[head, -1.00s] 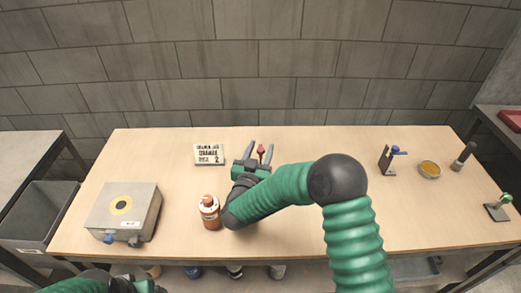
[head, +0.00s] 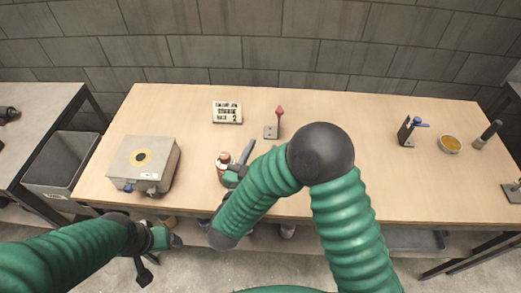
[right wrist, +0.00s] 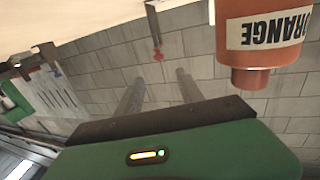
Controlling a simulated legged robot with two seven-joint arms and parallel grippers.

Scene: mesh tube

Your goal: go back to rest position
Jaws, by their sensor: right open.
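My right gripper (head: 262,150) is over the front part of the table, partly hidden by my own green arm. In the right wrist view its two fingers (right wrist: 158,88) stand apart with nothing between them. The orange bottle (head: 223,158) stands just left of the right gripper and is partly hidden by it. It shows upside down and close at the right of the right wrist view (right wrist: 258,60), labelled "ORANGE". My left gripper (head: 165,238) is low at the table's front edge, too small and dark to tell open from shut.
On the table (head: 340,130) are a grey box with a yellow ring (head: 155,150), a sign block (head: 227,112), a red-tipped stand (head: 279,115), a blue-handled stand (head: 408,130), a yellow-filled dish (head: 449,144) and a dark cylinder (head: 488,134). A grey bin (head: 62,160) is at left.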

